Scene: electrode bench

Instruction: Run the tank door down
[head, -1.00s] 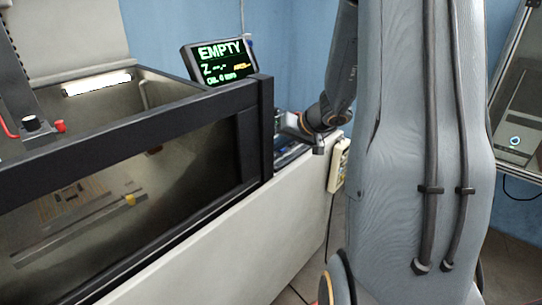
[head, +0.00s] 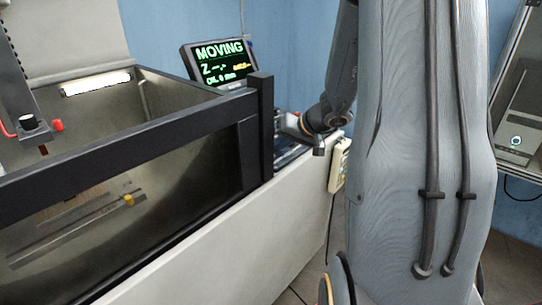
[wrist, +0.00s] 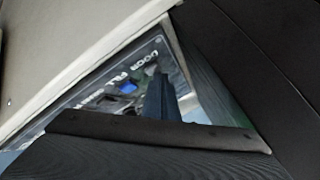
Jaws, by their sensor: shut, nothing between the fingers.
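The tank door (head: 130,140) is a dark-framed window across the front of the tank in the head view. Its top bar sits a little below the top of the dark post (head: 266,125) at its right end. My gripper (head: 292,124) is over the control panel beyond that post, partly hidden by my arm. In the wrist view the shut, empty fingers (wrist: 167,95) point down at the control panel (wrist: 130,75), which has lettering reading "DOOR" and "FILL". A blue button (wrist: 126,88) lies left of the fingers. I cannot tell whether the fingertips touch a control.
A display (head: 220,62) above the tank reads "MOVING". A hand-held pendant (head: 339,165) hangs on the right end of the cabinet (head: 230,235). A tool head (head: 30,123) hangs over the tank at the left. The tank's inside (head: 130,198) shows through the window.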

